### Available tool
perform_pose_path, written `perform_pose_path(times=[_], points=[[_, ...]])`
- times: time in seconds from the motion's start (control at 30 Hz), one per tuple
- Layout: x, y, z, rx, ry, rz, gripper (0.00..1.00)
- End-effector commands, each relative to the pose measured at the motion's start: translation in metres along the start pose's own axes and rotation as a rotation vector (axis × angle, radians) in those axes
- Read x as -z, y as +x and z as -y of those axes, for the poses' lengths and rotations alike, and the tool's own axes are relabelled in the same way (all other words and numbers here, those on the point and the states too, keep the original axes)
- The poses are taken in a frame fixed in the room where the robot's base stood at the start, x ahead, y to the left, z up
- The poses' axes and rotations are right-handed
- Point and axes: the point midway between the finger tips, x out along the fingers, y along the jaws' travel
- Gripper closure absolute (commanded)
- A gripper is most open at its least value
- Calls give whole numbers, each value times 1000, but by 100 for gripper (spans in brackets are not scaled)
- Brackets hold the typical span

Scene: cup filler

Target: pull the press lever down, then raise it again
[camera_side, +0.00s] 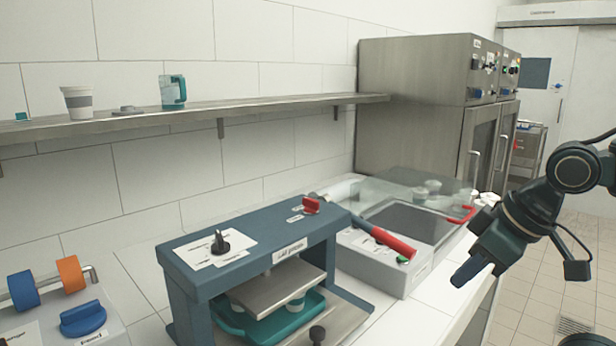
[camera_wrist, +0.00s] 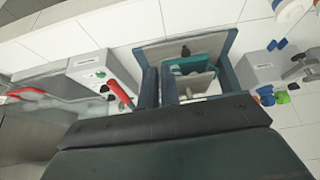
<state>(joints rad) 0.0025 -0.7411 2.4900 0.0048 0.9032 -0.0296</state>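The lid press (camera_side: 235,262) is a blue-grey frame on the counter, with a metal plate over a teal tray (camera_side: 260,325). Its lever appears to be the dark rod with the red grip (camera_side: 393,243) at its right side, slanting down to the right. The red grip also shows in the wrist view (camera_wrist: 120,95), left of the press. My gripper (camera_side: 472,272) hangs in the air to the right of the red grip, apart from it, pointing down-left. Nothing is visibly held.
A grey unit (camera_side: 375,262) with a basin and clear cover stands right of the press. A shelf (camera_side: 200,110) with cups runs along the wall. A unit with blue and orange knobs (camera_side: 70,275) is at the left. A steel cabinet (camera_side: 415,70) stands behind.

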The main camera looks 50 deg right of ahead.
Motion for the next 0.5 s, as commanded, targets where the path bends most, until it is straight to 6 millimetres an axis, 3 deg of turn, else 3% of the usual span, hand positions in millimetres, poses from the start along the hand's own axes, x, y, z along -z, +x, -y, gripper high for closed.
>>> perform_pose_path(times=[0.27,0.5], points=[[25,-5,-14,-35,-178,33,100],[59,-10,-34,-66,-434,90,100]])
